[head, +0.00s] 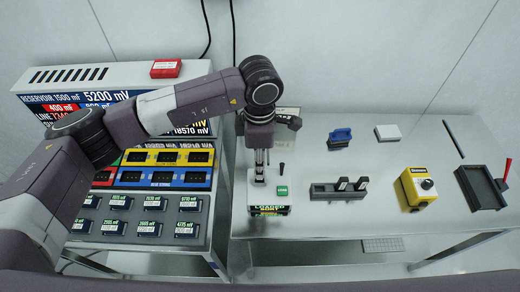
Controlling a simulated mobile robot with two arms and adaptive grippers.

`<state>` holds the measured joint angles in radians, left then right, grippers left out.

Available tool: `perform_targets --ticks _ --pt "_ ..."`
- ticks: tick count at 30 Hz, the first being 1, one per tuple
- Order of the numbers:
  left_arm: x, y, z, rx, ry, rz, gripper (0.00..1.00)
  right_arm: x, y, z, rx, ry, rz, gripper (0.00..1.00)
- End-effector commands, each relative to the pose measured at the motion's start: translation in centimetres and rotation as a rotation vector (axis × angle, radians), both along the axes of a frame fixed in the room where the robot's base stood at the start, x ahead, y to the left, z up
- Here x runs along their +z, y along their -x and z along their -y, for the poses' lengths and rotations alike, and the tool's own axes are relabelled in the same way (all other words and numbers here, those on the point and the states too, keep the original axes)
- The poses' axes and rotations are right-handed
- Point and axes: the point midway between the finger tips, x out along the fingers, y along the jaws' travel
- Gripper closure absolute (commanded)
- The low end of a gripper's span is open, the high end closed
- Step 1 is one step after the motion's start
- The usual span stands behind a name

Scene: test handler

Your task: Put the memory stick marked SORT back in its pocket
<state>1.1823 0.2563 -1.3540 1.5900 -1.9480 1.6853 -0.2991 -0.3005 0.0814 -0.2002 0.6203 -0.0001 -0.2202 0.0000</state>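My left arm comes in from the left and bends down. Its gripper (259,172) points straight down over a small white device (282,205). The gripper's fingers look close together, but the view does not show whether they are open, shut or holding a stick. The device has a green label on top and a front display (268,210) that seems to read LOADED SORT. No stick marked SORT can be made out. A black holder (322,192) to the right carries two small upright sticks (342,184) with pale labels too small to read. My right gripper is not in view.
A console (200,232) with text panels, yellow and blue racks and several labelled modules stands left. On the grey table (330,222) are a blue-handled object (340,138), a white block (388,132), a yellow button box (418,187) and a dark tray (480,188) with a red lever.

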Motion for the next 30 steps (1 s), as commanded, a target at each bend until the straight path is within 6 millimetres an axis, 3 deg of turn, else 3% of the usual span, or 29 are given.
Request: perform_targets --ticks 9,20,28,30 --pt "-3.7 0.1 0.1 0.000 0.002 -0.003 0.67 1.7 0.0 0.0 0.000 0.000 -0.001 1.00" --pt "-4.3 0.1 0.1 -0.001 0.002 -0.001 0.68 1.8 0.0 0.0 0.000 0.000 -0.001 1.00" --pt "-4.3 0.1 0.1 -0.001 0.002 -0.001 0.97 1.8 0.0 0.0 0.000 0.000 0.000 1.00" --pt "-4.3 0.1 0.1 -0.001 0.002 -0.001 1.00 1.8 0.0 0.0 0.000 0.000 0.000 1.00"
